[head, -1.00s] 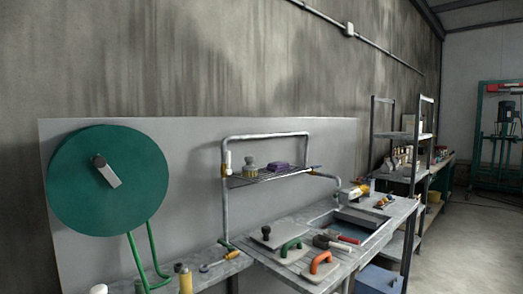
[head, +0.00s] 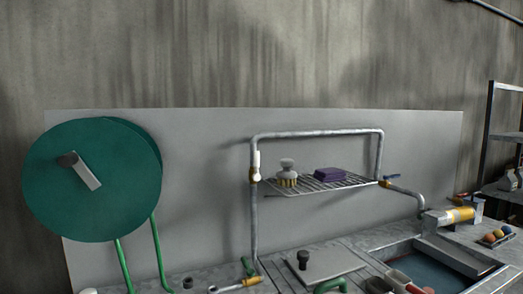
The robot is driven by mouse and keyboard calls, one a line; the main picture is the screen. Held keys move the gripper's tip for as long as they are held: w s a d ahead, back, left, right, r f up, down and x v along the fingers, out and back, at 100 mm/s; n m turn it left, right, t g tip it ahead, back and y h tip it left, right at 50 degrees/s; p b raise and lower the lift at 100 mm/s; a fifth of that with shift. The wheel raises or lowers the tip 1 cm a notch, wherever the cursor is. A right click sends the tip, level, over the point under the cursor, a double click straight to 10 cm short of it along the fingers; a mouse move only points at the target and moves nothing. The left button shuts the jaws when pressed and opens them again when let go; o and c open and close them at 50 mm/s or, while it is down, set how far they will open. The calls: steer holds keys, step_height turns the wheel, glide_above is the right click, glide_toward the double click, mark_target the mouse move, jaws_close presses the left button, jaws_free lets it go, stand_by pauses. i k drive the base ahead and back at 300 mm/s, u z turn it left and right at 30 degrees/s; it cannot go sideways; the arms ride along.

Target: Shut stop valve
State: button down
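A grey pipe frame (head: 318,134) stands in front of the grey back panel. Which of the two is the stop valve I cannot tell for sure, nor whether either is open or shut. My gripper is not in view.
A large green reel (head: 90,200) with a crank stands at left. Below are a sink basin (head: 440,262), a grey-and-yellow device (head: 452,217) and several hand tools. A dark rack (head: 488,130) stands at right.

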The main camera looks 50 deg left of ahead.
mark_target(256, 177)
steer(key=u, duration=0.6)
steer(key=i, duration=0.75)
steer(key=u, duration=1.15)
steer(key=i, duration=0.35)
steer(key=u, duration=0.35)
